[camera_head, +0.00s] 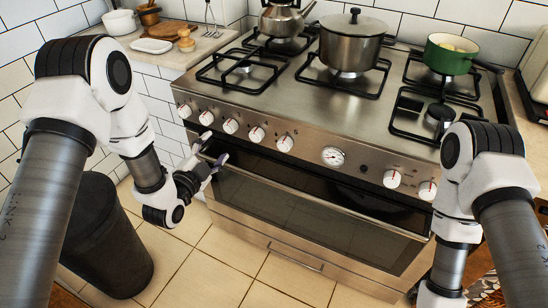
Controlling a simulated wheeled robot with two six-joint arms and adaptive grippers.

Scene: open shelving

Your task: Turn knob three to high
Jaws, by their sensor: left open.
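The stove's front panel (310,140) carries a row of white knobs with small red marks. Counted from the left, the third knob (231,126) shows in the left half of the row, between the second knob (206,118) and the fourth knob (257,134). Any numbers or setting labels are too small to read. My left gripper (214,150) is open and empty, just below the left knobs and in front of the oven's upper edge. I see no clear contact with a knob. My right arm hangs at the right; its gripper is out of view.
A round gauge (333,156) sits mid-panel, with more knobs right of it. The oven handle (320,204) runs below. A steel pot (351,42), a green pot (450,55) and a kettle (283,18) stand on the hob. A dark bin (105,240) stands at lower left.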

